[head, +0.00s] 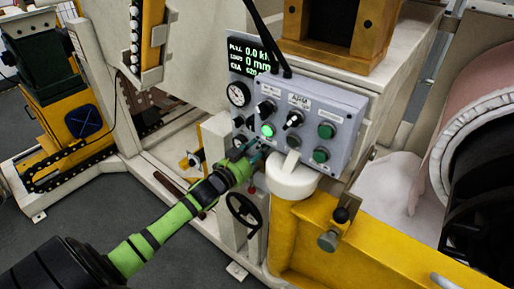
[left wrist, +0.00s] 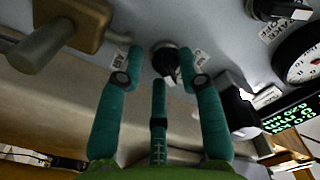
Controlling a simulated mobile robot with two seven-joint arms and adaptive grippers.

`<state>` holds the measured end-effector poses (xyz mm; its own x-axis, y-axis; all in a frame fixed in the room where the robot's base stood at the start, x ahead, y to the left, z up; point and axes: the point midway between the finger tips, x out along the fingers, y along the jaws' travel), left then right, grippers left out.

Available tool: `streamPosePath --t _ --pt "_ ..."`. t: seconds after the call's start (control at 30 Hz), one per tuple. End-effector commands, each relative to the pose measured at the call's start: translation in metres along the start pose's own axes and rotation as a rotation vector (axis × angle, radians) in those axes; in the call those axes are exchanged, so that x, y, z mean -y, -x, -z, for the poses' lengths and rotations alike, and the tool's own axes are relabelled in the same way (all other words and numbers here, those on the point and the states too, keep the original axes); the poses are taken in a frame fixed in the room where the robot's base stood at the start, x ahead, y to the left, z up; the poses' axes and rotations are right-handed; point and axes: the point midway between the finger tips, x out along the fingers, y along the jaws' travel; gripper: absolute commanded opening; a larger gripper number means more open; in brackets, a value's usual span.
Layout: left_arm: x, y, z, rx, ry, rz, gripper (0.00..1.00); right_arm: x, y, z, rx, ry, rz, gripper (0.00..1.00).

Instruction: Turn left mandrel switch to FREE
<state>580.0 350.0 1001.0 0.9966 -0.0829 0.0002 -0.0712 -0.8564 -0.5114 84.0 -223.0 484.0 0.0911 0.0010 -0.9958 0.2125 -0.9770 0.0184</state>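A grey control panel (head: 345,112) faces me in the head view. My left gripper (head: 254,149), with teal fingers on a green arm, is at the panel's lower left edge. In the left wrist view the gripper (left wrist: 168,62) is open around a small black rotary switch (left wrist: 165,60), with a finger on either side and a third below. Gaps show between the side fingertips and the switch. A pale mark on its knob points down in that view. Small labels flank it, too blurred to read. Which switch is the left mandrel one cannot be read. My right gripper is not in view.
Another black switch (left wrist: 238,112) sits close to the right finger. A round gauge (head: 238,94) and a lit display (head: 248,56) are above. Black selector knobs, a lit green button (head: 268,130) and a white rounded fitting (head: 292,182) are to the right. A handwheel (head: 243,210) stands below.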

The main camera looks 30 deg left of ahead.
Motion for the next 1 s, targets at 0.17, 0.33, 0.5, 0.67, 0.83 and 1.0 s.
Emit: streamPosePath --t 0.17,0.33,0.5,0.67,0.83,1.0 --pt "-0.001 0.000 -0.001 0.003 0.002 -0.001 0.40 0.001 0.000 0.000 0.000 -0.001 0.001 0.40" --pt "0.001 0.000 -0.001 0.002 0.001 0.001 0.40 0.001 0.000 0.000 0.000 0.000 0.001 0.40" --pt "0.002 0.000 -0.001 0.002 0.000 0.003 0.40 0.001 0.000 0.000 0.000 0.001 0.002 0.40" --pt "0.001 0.010 -0.001 0.003 0.001 0.002 0.40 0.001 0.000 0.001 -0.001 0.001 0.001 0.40" --pt "0.001 0.039 -0.002 0.006 0.001 0.001 0.40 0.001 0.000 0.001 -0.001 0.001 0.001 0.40" --pt "0.000 0.073 -0.002 0.006 0.002 0.000 0.40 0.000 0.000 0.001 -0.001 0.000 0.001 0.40"
